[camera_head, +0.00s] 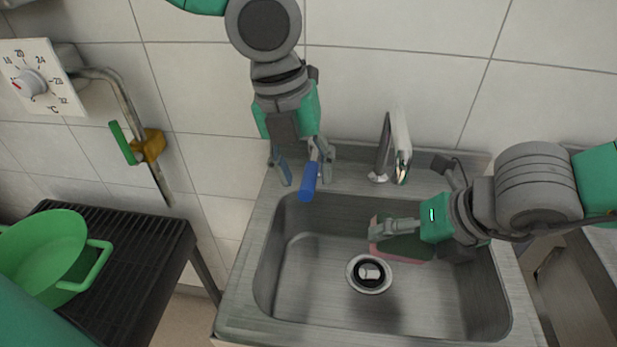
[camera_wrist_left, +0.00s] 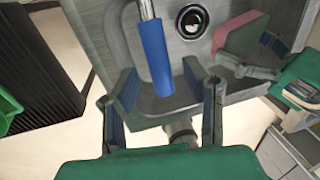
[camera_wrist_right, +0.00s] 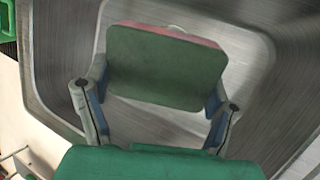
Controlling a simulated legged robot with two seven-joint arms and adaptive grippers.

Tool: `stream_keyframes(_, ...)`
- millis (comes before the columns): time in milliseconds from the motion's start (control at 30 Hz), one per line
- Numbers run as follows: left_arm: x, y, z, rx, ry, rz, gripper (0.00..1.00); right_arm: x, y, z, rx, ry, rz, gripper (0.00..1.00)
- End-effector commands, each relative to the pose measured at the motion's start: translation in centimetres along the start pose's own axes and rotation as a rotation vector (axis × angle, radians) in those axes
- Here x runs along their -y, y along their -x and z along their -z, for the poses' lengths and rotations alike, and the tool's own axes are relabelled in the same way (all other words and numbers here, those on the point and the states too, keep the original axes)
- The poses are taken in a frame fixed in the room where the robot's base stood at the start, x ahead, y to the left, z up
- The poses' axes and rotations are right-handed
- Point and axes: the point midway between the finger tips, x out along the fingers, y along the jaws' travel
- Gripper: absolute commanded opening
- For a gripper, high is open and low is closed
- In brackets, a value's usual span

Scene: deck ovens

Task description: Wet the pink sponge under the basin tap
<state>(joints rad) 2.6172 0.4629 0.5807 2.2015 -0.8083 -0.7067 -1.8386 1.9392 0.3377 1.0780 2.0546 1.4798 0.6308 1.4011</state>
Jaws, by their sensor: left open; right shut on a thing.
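The sponge (camera_head: 404,248), pink with a green face, is held low inside the steel basin (camera_head: 300,310), right of the drain. My right gripper (camera_head: 395,238) is shut on it; in the right wrist view the sponge's green face (camera_wrist_right: 165,70) fills the space between the fingers, with a pink edge beyond. The chrome tap (camera_head: 401,160) stands at the basin's back rim, behind the sponge; no water stream shows. A blue lever (camera_head: 309,182) sticks out over the back left rim. My left gripper (camera_head: 304,168) is open, its fingers on either side of the lever; contact is unclear.
The drain (camera_head: 369,274) sits in the basin floor. A green pot (camera_head: 45,258) stands on a black ribbed rack (camera_head: 130,240) at left. A temperature dial (camera_head: 42,78) and a pipe with a green-handled valve (camera_head: 124,143) are on the tiled wall.

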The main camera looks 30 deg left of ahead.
Motion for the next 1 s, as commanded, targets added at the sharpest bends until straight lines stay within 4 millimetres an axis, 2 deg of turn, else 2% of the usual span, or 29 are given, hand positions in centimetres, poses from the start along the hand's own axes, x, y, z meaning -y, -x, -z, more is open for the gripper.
stream_keyframes(100,0.0,-1.4,0.0,-0.001,0.0,-0.002,0.4,0.0,0.0,0.0,0.0,0.0,0.0,0.32)
stream_keyframes(200,0.0,-1.9,0.0,0.001,-0.001,-0.001,0.4,0.0,0.0,0.0,0.0,0.0,0.0,0.32)
stream_keyframes(500,0.0,-2.1,0.0,0.001,0.0,0.0,0.4,0.0,0.0,0.0,0.0,0.0,0.0,0.32)
stream_keyframes(533,0.0,-2.1,0.0,0.001,0.0,0.0,0.33,0.0,0.0,0.0,0.0,0.0,0.0,0.32)
stream_keyframes(600,0.0,-2.1,0.0,0.001,0.0,0.0,0.08,0.0,0.0,0.0,0.0,0.0,0.0,0.32)
stream_keyframes(633,0.0,-2.1,0.0,0.001,0.0,0.0,0.0,0.0,0.0,0.0,0.0,0.0,0.0,0.32)
stream_keyframes(833,-0.1,-2.1,-0.1,-0.002,-0.01,0.001,0.0,0.0,0.0,0.0,0.0,0.0,0.0,0.32)
stream_keyframes(1000,-1.4,-1.8,-0.2,-0.024,-0.109,0.003,0.0,0.0,0.0,0.0,0.0,0.0,0.0,0.32)
